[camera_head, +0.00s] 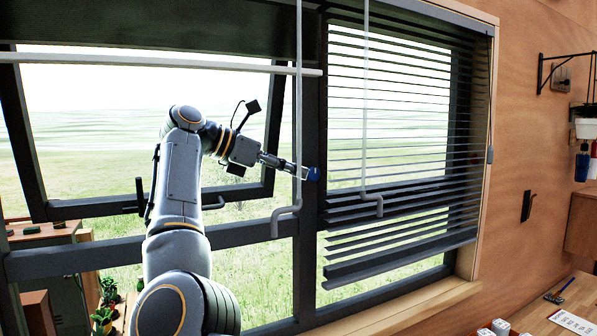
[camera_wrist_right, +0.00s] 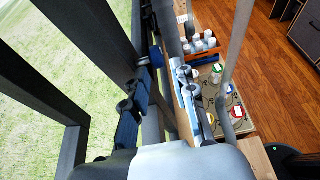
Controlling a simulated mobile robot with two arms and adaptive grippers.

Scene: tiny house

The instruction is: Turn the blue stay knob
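The blue stay knob (camera_head: 314,174) shows as a small round blue knob against the dark upright frame between the two windows. My right gripper (camera_head: 303,171) reaches toward it from the left, its fingertips close beside the knob. In the right wrist view, the two fingers of my right gripper (camera_wrist_right: 162,68) are spread apart, and the blue knob (camera_wrist_right: 156,56) shows near the tip of the left finger. I cannot tell whether a finger touches it. My left gripper is not in view.
A grey wand (camera_head: 299,100) hangs close to my right gripper, and another wand (camera_head: 365,110) hangs before the dark blind (camera_head: 390,130). The left window sash (camera_head: 25,150) is tilted outward. In the wrist view, an orange rack (camera_wrist_right: 205,55) of bottles stands beyond the fingers.

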